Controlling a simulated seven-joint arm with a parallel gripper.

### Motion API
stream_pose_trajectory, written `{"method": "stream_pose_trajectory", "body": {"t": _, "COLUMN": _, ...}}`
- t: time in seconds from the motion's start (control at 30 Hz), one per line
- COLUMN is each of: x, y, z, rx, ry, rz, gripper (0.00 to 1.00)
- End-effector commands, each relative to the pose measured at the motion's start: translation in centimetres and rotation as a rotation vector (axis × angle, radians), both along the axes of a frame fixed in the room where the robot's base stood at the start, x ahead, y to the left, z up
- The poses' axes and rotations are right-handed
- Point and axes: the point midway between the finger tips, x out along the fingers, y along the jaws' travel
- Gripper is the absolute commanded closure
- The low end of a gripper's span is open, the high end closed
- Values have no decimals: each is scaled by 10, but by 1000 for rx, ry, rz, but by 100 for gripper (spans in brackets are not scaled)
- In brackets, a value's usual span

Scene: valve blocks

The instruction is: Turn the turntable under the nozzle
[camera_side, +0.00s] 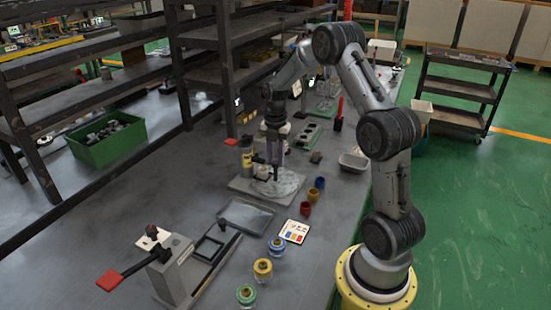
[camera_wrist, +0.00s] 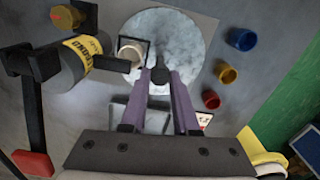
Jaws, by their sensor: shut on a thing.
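The turntable is a pale, mottled round disc (camera_side: 290,187) on a grey base plate (camera_side: 243,186); the disc also fills the top middle of the wrist view (camera_wrist: 185,35). A black knob (camera_wrist: 160,74) stands up from it. My gripper (camera_side: 275,174) points down over the disc, and its purple fingers (camera_wrist: 160,80) are shut on the knob. A cream cup (camera_wrist: 129,54) sits at the disc's left side in the wrist view, by a black bracket. The dispenser with a yellow label (camera_side: 247,155) stands just left; it also shows in the wrist view (camera_wrist: 78,62). The nozzle tip is not clear.
A grey tray (camera_side: 247,215), a color card (camera_side: 294,231) and a red-handled lever press (camera_side: 175,268) lie nearer the camera. Shelving (camera_side: 225,60) rises behind.

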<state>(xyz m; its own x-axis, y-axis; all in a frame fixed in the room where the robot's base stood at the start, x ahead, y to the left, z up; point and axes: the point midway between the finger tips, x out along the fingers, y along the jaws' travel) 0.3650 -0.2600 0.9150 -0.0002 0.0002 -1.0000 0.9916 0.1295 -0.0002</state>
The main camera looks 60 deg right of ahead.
Motion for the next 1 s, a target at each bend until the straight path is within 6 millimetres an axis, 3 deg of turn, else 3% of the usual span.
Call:
{"method": "stream_pose_trajectory", "body": {"t": 0.57, "x": 1, "y": 0, "z": 1, "rx": -3, "ry": -2, "rz": 20, "gripper": 100}}
{"method": "stream_pose_trajectory", "body": {"t": 0.6, "x": 1, "y": 0, "z": 1, "rx": -3, "ry": -2, "rz": 20, "gripper": 66}}
{"method": "stream_pose_trajectory", "body": {"t": 0.73, "x": 1, "y": 0, "z": 1, "rx": -2, "ry": -1, "rz": 19, "gripper": 43}}
{"method": "stream_pose_trajectory", "body": {"t": 1.0, "x": 0, "y": 0, "z": 0, "rx": -1, "ry": 0, "rz": 17, "gripper": 41}}
